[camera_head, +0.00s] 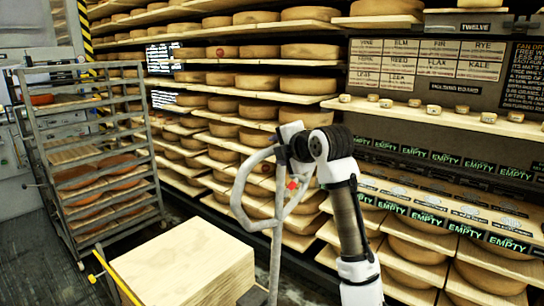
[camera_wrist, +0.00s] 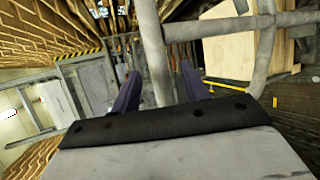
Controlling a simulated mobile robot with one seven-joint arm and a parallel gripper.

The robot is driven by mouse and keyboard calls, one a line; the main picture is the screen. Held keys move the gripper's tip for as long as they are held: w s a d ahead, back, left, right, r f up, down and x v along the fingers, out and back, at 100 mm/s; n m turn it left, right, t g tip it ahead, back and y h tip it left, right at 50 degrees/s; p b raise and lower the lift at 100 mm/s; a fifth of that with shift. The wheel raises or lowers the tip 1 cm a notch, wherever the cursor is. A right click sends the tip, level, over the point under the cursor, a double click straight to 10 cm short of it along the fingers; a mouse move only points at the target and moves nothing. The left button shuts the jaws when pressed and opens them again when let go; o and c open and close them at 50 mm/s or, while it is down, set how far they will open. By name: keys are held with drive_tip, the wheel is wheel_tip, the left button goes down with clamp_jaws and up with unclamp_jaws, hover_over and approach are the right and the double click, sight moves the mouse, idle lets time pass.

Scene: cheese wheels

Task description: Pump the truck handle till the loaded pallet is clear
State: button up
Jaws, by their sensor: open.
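The truck handle (camera_head: 240,200) is a grey tubular loop on a shaft, with a small red part (camera_head: 292,186) inside it. It stands beside a pale wooden load (camera_head: 190,265) at the bottom of the head view. My gripper (camera_head: 283,154) is at the upper part of the loop. In the wrist view my gripper (camera_wrist: 160,86) is open, with two dark fingers apart. A grey handle tube (camera_wrist: 152,45) shows between them; I cannot tell whether they touch it. The pallet under the load and its gap to the floor are hidden.
A metal rack (camera_head: 85,150) with cheeses stands at the left. Shelves of cheese wheels (camera_head: 310,85) fill the back and right. A yellow bar (camera_head: 117,277) lies along the load's left side. Some dark floor shows at the lower left.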

drive_tip(key=b+v, duration=0.1)
drive_tip(key=v, duration=0.7)
drive_tip(key=shift+s+d+b, duration=0.15)
drive_tip(key=shift+s+b, duration=0.05)
drive_tip(key=shift+b, duration=0.2)
idle(0.6)
